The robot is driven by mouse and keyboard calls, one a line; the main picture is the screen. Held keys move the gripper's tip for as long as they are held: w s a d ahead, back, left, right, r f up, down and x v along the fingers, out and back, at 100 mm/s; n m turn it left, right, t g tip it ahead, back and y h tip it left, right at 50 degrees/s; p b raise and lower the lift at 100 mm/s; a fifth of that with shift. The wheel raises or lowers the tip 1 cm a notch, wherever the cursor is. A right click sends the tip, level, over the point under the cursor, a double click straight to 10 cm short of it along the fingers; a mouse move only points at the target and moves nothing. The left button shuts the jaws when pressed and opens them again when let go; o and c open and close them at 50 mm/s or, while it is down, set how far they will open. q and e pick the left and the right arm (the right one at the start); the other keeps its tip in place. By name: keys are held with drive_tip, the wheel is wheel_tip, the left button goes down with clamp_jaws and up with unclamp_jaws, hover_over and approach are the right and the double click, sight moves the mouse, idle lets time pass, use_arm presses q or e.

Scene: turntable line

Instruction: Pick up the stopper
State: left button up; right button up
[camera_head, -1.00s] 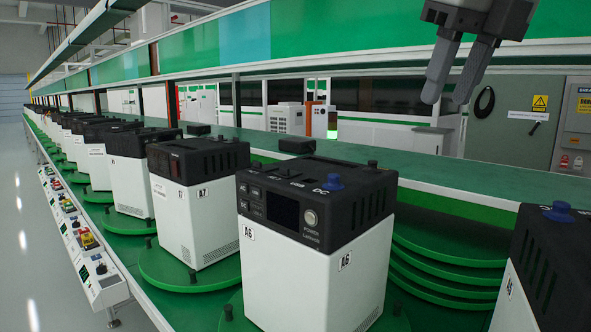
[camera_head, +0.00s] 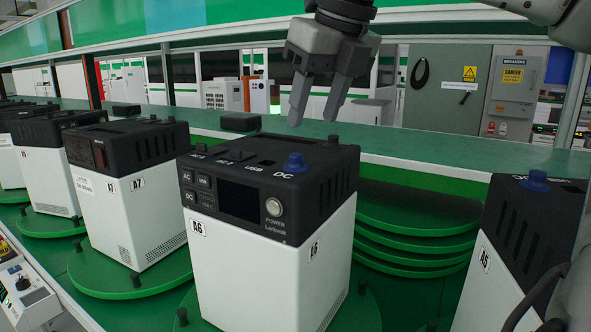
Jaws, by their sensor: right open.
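A blue stopper (camera_head: 295,162) sits on the DC port on top of the black-topped white unit A6 (camera_head: 270,245). A small black knob (camera_head: 334,140) stands behind it on the same top. Another blue stopper (camera_head: 538,180) sits on unit A5 (camera_head: 478,285) at the right edge. My right gripper (camera_head: 314,118) comes in from the top right, its fingers open, pointing down and empty. In the picture its fingertips are above the A6 stopper, apart from it. My left gripper is not in view.
Unit A7 (camera_head: 125,200) and several similar units stand to the left on green turntables. Stacked green discs (camera_head: 415,240) lie between A6 and A5. A green shelf (camera_head: 450,160) with black blocks runs behind. A control box (camera_head: 20,290) is at lower left.

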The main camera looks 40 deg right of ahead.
sight(297, 155)
drive_tip(key=x, duration=0.7)
drive_tip(key=shift+w+a+f+p, duration=0.1)
drive_tip(key=shift+w+a+p, duration=0.15)
drive_tip(key=shift+a+p, duration=0.1)
clamp_jaws()
